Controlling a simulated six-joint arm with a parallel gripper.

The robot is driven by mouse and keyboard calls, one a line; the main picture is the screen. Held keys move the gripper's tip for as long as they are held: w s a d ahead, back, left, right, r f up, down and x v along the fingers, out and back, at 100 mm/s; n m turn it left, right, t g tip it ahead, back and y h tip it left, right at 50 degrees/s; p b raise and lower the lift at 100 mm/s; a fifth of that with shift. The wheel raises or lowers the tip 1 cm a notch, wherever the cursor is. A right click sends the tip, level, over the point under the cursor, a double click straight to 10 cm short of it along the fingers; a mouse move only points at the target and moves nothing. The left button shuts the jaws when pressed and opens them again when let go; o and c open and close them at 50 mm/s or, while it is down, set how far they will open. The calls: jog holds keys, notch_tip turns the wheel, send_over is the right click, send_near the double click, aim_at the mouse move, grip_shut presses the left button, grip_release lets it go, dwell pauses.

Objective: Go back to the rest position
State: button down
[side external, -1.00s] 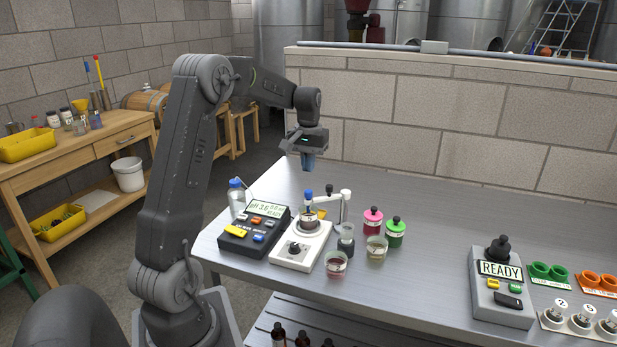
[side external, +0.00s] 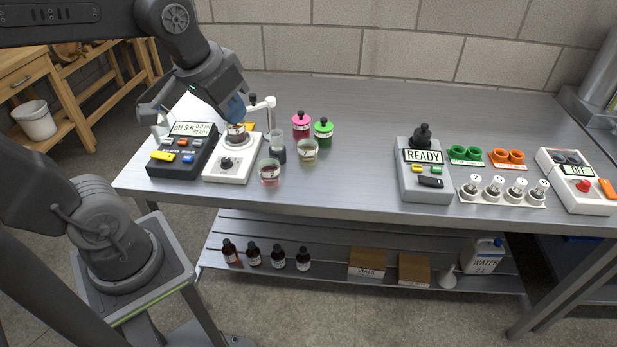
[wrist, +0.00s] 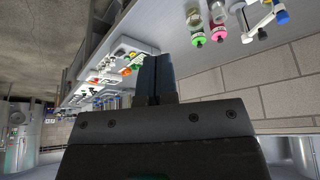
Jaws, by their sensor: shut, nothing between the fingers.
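My gripper (side external: 237,106) hangs in the air in the side view, its blue fingers together with nothing between them. In the picture its fingertips appear just above the white stirrer (side external: 228,165) and its small vessel; I cannot judge the true gap. In the wrist view the gripper's fingers (wrist: 155,75) are side by side and empty. My wrist hides part of the area behind the pH meter (side external: 183,148). No marker of the rest position shows.
Pink-lidded jar (side external: 301,126), green-lidded jar (side external: 323,133) and open cups (side external: 269,172) stand right of the stirrer. Further right are the READY device (side external: 424,172) and numbered vials (side external: 494,186). The bench (side external: 365,115) is clear in its middle; a block wall (side external: 400,45) rises behind.

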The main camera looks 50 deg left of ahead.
jog(key=shift+m+t+h, duration=0.3)
jog(key=shift+m+t, duration=0.2)
jog(key=shift+m, duration=0.3)
jog(key=s+d, duration=0.1)
jog(key=s+d+f, duration=0.1)
jog(key=s, duration=0.1)
jog(key=s+d, duration=0.1)
jog(key=shift+s+f, duration=0.25)
jog(key=shift+f, duration=0.1)
